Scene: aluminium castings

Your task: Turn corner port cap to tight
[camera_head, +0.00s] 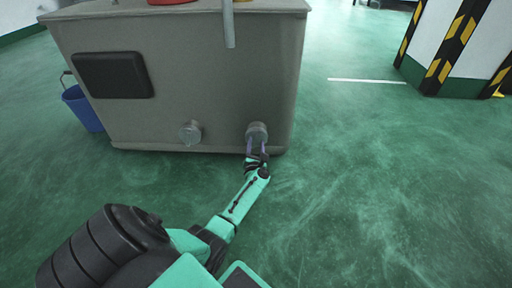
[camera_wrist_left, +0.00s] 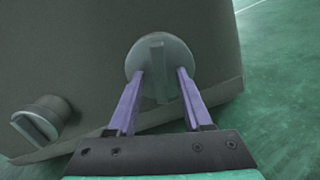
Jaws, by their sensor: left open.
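The corner port cap (camera_head: 257,131) is a round grey cap low on the front of a grey casting (camera_head: 210,100), near its right corner. In the left wrist view the same cap (camera_wrist_left: 160,52) shows a raised bar across its face, standing close to upright. My left gripper (camera_head: 257,148) is at this cap. Its two purple fingers (camera_wrist_left: 160,76) are open, one on each side of the bar, with gaps visible between bar and fingers. A second cap (camera_head: 190,132) sits further left on the same face. It also shows in the left wrist view (camera_wrist_left: 38,122), its bar tilted. My right gripper is not in view.
A blue bucket (camera_head: 82,108) stands on the floor left of the casting. A dark panel (camera_head: 113,75) is on the casting's front. A pillar with yellow and black stripes (camera_head: 447,50) stands at the right. The green floor between is clear.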

